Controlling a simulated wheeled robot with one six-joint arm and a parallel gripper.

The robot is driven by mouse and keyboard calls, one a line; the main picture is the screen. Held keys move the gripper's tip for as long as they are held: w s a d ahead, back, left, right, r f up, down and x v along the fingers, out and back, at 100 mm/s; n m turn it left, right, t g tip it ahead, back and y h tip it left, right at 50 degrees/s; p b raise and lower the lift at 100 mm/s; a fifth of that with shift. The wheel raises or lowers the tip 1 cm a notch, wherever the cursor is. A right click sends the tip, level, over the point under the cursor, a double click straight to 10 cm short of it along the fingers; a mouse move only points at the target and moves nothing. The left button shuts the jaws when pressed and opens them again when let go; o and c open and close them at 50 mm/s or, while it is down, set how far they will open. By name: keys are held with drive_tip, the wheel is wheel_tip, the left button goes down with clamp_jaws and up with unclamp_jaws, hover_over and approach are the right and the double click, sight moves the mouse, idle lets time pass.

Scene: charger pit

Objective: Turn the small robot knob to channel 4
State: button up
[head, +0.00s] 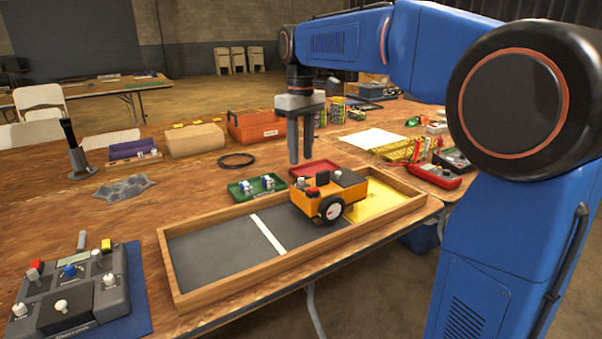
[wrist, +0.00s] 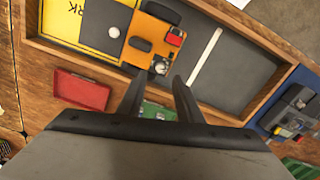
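The small robot (head: 318,200) is an orange box with black wheels, standing in a wooden-framed tray; it also shows in the wrist view (wrist: 150,38). A small pale knob (wrist: 160,66) sits on its top near one edge, with a red block beside it. In the head view the knob (head: 301,183) is small, and its channel marks cannot be read. My gripper (head: 301,161) points down above and behind the small robot, empty. In the wrist view my gripper (wrist: 159,78) has its two fingers apart, with the knob just beyond the gap between their tips.
The wooden frame (head: 163,262) surrounds a dark floor with a white line and a yellow end. A green tray (head: 240,197) and a red tray (head: 318,167) lie behind it. A control box (head: 110,300) stands at front left. An orange toolbox (head: 255,127) stands farther back.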

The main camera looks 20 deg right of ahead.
sight(301, 178)
drive_tip(key=shift+f, duration=3.2)
drive_tip(key=shift+c, duration=0.3)
clamp_jaws()
